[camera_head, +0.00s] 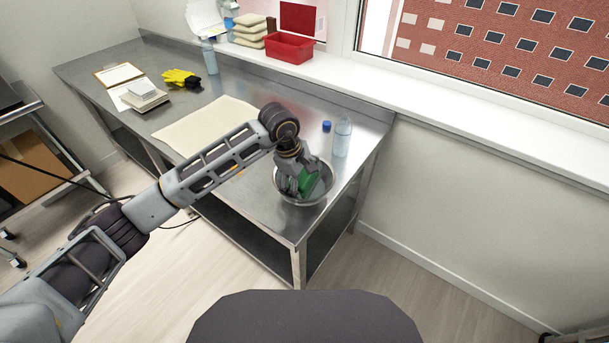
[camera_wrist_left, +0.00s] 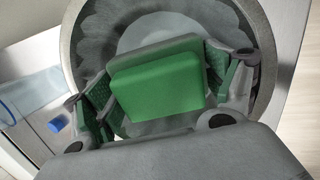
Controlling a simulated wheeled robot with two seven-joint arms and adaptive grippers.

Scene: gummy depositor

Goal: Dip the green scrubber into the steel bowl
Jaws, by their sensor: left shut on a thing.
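The green scrubber (camera_wrist_left: 158,82) is a green block held between the fingers of my left gripper (camera_wrist_left: 165,90). The steel bowl (camera_head: 325,189) stands near the right front corner of the steel table. In the head view my left gripper (camera_head: 299,183) reaches down over the bowl, with the green scrubber (camera_head: 309,182) within the bowl's outline. In the left wrist view the bowl (camera_wrist_left: 252,20) surrounds the scrubber, and its pale inside shows behind it. I cannot tell whether the scrubber touches the bottom. My right gripper is not in view.
Yellow gloves (camera_head: 180,78) and a red bin (camera_head: 289,48) are farther back. The table's front edge is close to the bowl.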

